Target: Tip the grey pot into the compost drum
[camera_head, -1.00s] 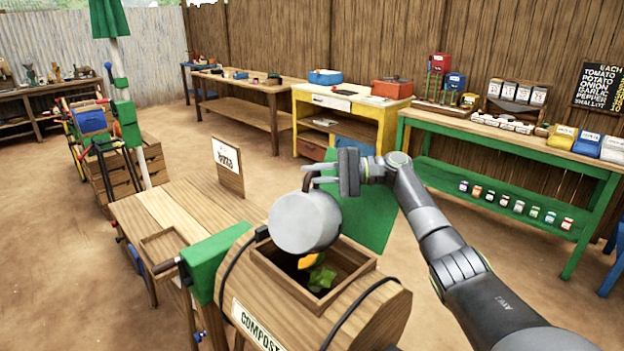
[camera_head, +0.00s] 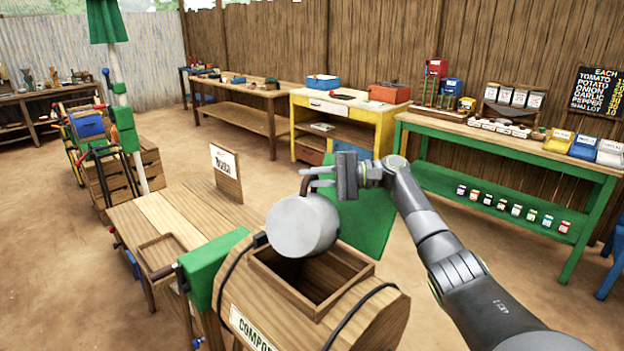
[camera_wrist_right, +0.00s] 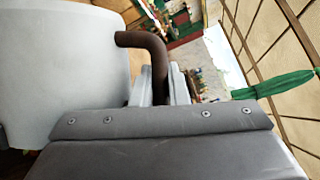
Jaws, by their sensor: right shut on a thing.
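The grey pot (camera_head: 300,226) hangs tilted over the open hatch of the wooden compost drum (camera_head: 375,318), with its round grey side or base facing the head camera. My right gripper (camera_head: 322,180) is shut on the pot's dark handle, above and right of the pot. In the right wrist view the pot (camera_wrist_right: 60,75) fills the left side and its brown bent handle (camera_wrist_right: 150,48) runs down between the fingers (camera_wrist_right: 160,88). The hatch opening shows a dark inside with no scraps visible in the air. The pot's mouth is hidden. My left gripper is not in view.
A green flap (camera_head: 365,215) stands behind the hatch. A wooden bench (camera_head: 185,210) with a sign (camera_head: 225,172) lies left of the drum. A green table (camera_head: 510,150) with goods is at the right, a yellow one (camera_head: 335,110) further back. Bare floor lies between.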

